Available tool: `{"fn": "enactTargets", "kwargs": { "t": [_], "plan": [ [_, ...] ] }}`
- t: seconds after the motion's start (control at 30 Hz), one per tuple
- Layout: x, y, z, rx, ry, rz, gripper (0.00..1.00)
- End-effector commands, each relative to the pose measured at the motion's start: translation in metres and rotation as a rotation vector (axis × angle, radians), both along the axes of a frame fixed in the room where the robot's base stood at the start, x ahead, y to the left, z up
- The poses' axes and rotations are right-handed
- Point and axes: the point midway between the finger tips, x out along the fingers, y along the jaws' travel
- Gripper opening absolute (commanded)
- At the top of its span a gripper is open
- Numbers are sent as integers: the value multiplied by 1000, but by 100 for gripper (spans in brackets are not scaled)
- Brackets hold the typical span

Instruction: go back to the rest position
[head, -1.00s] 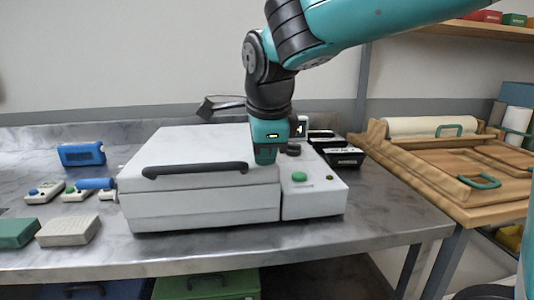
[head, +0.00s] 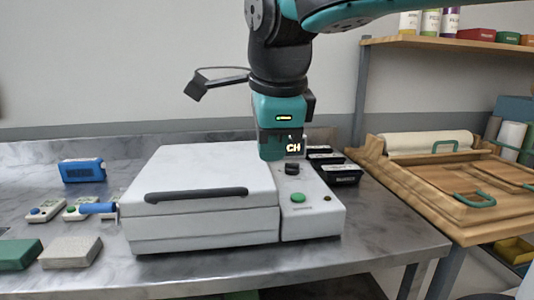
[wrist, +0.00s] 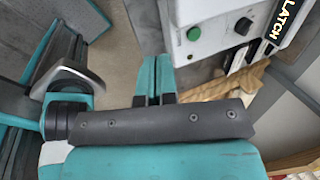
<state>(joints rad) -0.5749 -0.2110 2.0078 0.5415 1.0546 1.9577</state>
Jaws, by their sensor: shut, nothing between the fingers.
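My gripper (head: 271,152) hangs pointing down over the right rear part of the white lidded machine, in the head view. In the wrist view its two teal fingers (wrist: 155,80) are together with nothing between them. The white machine (head: 190,215) stands on the steel bench with its lid down and a dark handle (head: 196,195) along the front. Its control panel (head: 318,216) carries a green button (head: 298,198) and a black knob (head: 292,169). The green button also shows in the wrist view (wrist: 194,34).
Black containers (head: 342,174) stand behind the panel. A blue device (head: 82,170), small button boxes (head: 45,211) and a grey block (head: 70,252) lie at left. A wooden tray table (head: 440,215) and a shelf (head: 450,42) are at right. The bench front (head: 180,275) is clear.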

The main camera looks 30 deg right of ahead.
Motion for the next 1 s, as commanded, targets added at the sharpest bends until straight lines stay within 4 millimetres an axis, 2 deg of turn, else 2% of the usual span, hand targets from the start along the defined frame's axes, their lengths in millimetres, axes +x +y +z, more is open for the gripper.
{"fn": "enactTargets", "kwargs": {
  "t": [0.13,0.33,0.47,0.57,0.63,0.77,0.9,1.0],
  "plan": [
    [-9,3,7,1,-1,0,0],
    [-10,3,8,-6,3,21,0],
    [-12,2,3,-60,33,228,0],
    [-19,4,-6,-129,77,560,0],
    [-27,7,-15,-173,106,847,0],
    [-51,16,-32,-216,117,1392,0],
    [-84,30,-44,-221,42,1910,0],
    [-105,40,-48,-216,-50,2179,0]
  ]
}}
